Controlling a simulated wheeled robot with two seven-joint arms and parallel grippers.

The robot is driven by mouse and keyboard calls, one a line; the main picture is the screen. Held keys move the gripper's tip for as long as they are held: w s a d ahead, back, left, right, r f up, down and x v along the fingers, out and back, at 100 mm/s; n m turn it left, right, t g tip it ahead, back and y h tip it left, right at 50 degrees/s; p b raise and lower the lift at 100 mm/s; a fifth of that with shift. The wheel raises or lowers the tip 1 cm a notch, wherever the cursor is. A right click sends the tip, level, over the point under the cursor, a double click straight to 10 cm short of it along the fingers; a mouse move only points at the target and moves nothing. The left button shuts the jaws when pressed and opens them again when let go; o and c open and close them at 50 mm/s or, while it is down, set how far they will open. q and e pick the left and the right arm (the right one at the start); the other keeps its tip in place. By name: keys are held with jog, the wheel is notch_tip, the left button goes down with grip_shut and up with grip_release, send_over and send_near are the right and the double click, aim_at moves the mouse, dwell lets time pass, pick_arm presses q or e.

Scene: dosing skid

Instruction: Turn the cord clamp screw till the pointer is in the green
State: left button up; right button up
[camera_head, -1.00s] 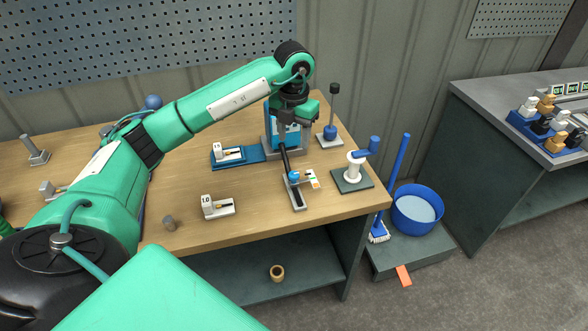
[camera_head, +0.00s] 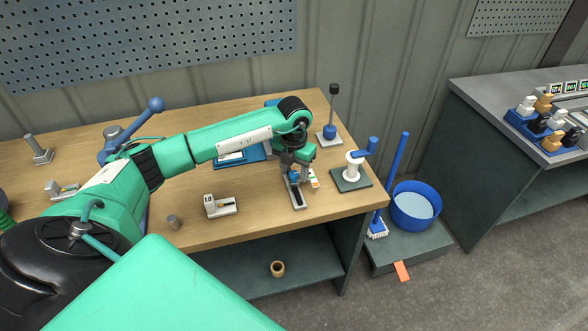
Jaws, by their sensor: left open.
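The cord clamp (camera_head: 298,197) is a small grey block with a dark slot near the front edge of the wooden bench. Its blue screw knob (camera_head: 294,178) is partly hidden by my gripper. A small scale (camera_head: 314,179) with white, green and orange bands stands at its right; the pointer is too small to make out. My left gripper (camera_head: 293,170) points down over the knob with open jaws. I cannot tell whether the fingers touch it. My right gripper is not in view.
A white spool on a dark base (camera_head: 353,168) with a blue crank stands close right of the clamp. A black-topped lever (camera_head: 332,105) rises behind. A white block (camera_head: 221,206) sits left on the bench. A blue bucket (camera_head: 415,206) stands off the bench's right side.

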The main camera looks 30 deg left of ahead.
pick_arm(q)
jog(key=c, duration=1)
jog(key=shift+o, duration=0.2)
